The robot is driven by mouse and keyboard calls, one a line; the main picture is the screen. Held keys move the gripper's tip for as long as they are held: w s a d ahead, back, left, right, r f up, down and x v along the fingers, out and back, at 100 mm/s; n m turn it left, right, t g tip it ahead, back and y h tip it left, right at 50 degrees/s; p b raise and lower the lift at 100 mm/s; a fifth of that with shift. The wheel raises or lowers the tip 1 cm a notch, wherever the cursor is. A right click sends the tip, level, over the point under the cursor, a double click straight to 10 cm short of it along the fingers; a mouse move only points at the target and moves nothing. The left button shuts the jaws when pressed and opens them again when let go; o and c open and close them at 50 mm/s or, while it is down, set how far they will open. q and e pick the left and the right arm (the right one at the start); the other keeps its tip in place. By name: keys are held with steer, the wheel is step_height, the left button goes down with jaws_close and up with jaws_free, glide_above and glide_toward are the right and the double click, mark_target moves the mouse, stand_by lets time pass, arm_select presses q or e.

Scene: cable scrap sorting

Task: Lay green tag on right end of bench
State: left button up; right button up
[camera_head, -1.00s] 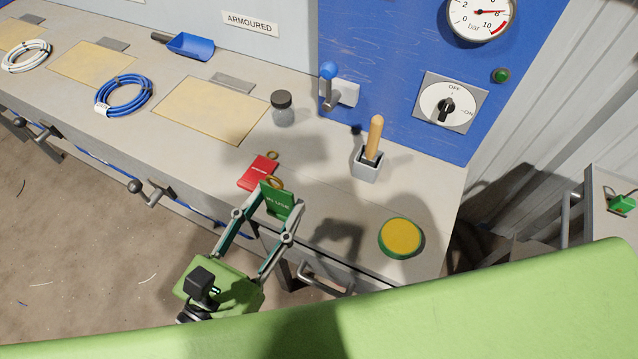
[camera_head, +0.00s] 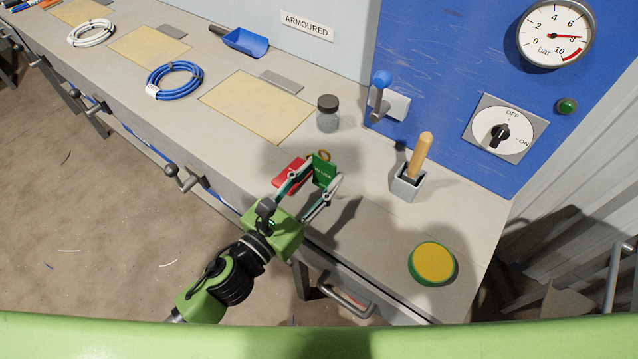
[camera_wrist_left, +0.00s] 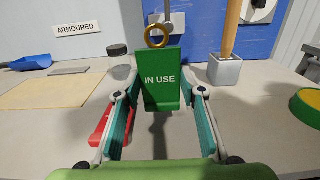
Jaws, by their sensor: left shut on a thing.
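The green tag (camera_wrist_left: 162,88), marked IN USE with a brass ring on top, stands upright between the fingers of my left gripper (camera_head: 318,186). The gripper is shut on it. In the head view the green tag (camera_head: 324,170) is over the bench (camera_head: 380,245), with a shadow on the bench to its right. In the left wrist view the tag appears held above the bench top. A red tag (camera_head: 288,172) lies on the bench just behind and left of the gripper, partly hidden by it. My right gripper is not in view.
At the bench's right end are a yellow-topped green round button (camera_head: 433,263) and a grey holder (camera_head: 406,186) with a wooden-handled tool. A dark-lidded jar (camera_head: 328,114) and a blue-knobbed lever (camera_head: 380,90) stand behind. Bare bench lies between gripper and button.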

arm_select(q)
steer(key=shift+s+f, duration=0.1)
steer(key=shift+f, duration=0.9)
steer(key=shift+f+b, duration=0.2)
steer(key=shift+b, duration=0.1)
steer(key=o, duration=0.8)
steer(key=shift+o, duration=0.2)
